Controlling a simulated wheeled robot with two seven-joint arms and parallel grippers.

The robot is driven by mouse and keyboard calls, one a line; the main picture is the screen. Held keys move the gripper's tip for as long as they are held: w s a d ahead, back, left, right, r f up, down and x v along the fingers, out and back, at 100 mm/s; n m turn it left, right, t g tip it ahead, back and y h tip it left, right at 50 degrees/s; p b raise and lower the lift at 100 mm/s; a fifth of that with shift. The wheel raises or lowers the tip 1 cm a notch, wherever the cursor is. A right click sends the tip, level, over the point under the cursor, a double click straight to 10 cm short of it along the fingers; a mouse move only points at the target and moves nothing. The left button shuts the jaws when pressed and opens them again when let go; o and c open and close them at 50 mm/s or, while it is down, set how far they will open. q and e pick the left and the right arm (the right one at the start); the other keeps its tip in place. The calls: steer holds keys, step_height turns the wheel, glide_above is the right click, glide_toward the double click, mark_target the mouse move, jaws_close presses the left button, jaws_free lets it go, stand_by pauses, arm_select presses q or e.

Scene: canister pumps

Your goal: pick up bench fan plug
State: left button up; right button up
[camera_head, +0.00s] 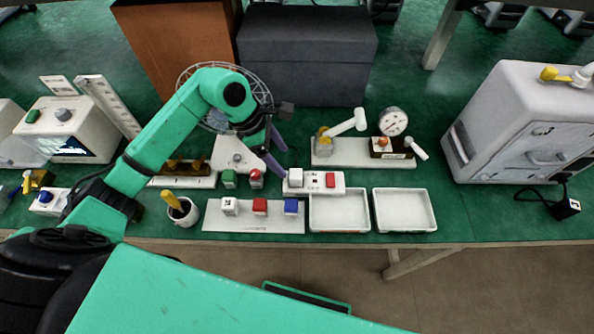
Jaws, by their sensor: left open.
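My left gripper (280,157) has purple fingers, spread apart with nothing visible between them. It is tilted down beside the bench fan, just behind and left of a white outlet strip (313,190). The bench fan (236,155) has a pale base, and its wire cage is partly hidden by my left arm. A white block (296,177) and a red block (330,180) sit on the strip near the fingertips. I cannot tell which piece is the bench fan plug; no fan cord shows clearly. My right gripper is not in view.
Two empty white trays (404,229) stand at the front edge. A white plate (232,224) holds white, red and blue blocks. A pump with a gauge (392,122) stands behind the trays. A large white cabinet (512,125) and black plug (567,208) are at right.

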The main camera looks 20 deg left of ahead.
mark_target(295, 173)
arm_select(q)
steer(key=x, duration=0.3)
steer(key=shift+s+d+f+p, duration=0.1)
steer(key=shift+d+f+p, duration=0.15)
steer(key=shift+p, duration=0.15)
steer(key=p+x, duration=0.1)
steer(key=x, duration=0.1)
steer(key=p+x, duration=0.1)
steer(key=x, duration=0.2)
steer(key=shift+w+f, duration=0.25)
steer(key=shift+f, duration=0.05)
steer(key=shift+d+f, duration=0.1)
steer(key=shift+f, duration=0.15)
steer(key=shift+c, duration=0.3)
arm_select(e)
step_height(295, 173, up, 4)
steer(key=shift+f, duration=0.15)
arm_select(q)
jaws_close()
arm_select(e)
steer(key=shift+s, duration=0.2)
